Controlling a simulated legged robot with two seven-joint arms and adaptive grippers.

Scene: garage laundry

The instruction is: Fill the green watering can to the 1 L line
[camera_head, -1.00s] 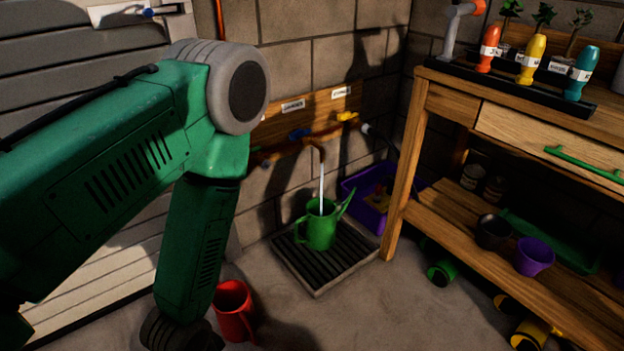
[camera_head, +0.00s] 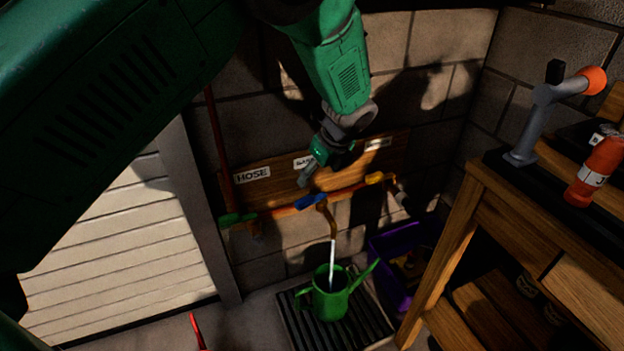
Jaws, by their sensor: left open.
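The green watering can (camera_head: 331,299) stands upright on the drain grate under the tap spout (camera_head: 327,215). A pale stream of water (camera_head: 332,262) runs from the spout into the can. The water level and the 1 L line cannot be made out. The blue tap handle (camera_head: 309,201) sits on the pipe above the can. My left gripper (camera_head: 312,172) is open and empty, just above the blue handle and apart from it as far as I can tell. My right gripper is not in view.
A green handle (camera_head: 237,219) and a yellow handle (camera_head: 375,178) flank the blue one on the pipe. The HOSE label (camera_head: 252,174) is on the wooden board. A purple crate (camera_head: 388,290) and wooden bench (camera_head: 450,250) stand right. A red object (camera_head: 197,333) shows at the bottom edge.

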